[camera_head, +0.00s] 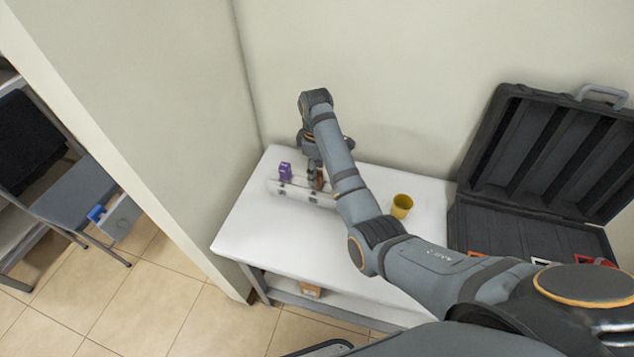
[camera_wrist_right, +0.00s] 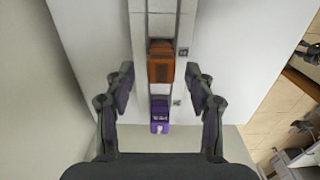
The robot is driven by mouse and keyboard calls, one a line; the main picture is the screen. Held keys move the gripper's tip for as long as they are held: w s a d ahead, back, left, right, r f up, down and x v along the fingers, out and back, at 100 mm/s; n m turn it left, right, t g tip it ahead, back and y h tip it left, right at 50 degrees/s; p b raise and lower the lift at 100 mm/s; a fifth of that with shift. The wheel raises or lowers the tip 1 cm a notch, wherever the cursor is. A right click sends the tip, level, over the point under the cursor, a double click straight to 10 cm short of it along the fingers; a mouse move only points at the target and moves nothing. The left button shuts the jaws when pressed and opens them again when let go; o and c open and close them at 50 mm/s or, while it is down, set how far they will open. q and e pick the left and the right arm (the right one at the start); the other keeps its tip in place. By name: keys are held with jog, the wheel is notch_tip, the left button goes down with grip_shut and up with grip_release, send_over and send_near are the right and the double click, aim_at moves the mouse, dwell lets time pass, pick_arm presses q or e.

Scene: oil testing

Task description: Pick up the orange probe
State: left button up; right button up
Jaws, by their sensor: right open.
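The orange probe (camera_wrist_right: 161,66) sits in a white rack (camera_wrist_right: 188,22) and lies between the open fingers of my right gripper (camera_wrist_right: 161,88) in the right wrist view, with a clear gap on both sides. In the head view the probe (camera_head: 320,179) shows only as a small brown-orange patch beside the gripper (camera_head: 314,172), which is over the rack (camera_head: 290,191). A purple probe (camera_wrist_right: 159,113) stands farther along the same rack; it also shows in the head view (camera_head: 285,171). My left gripper is not in view.
The rack stands on a white table (camera_head: 262,235) against the wall. A yellow cup (camera_head: 402,206) stands right of the rack, behind my arm. An open black case (camera_head: 545,150) is at the right. The table front is clear.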

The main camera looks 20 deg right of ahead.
notch_tip(320, 180, down, 4)
jog(key=shift+s+d+f, duration=0.1)
grip_shut()
dwell(0.4)
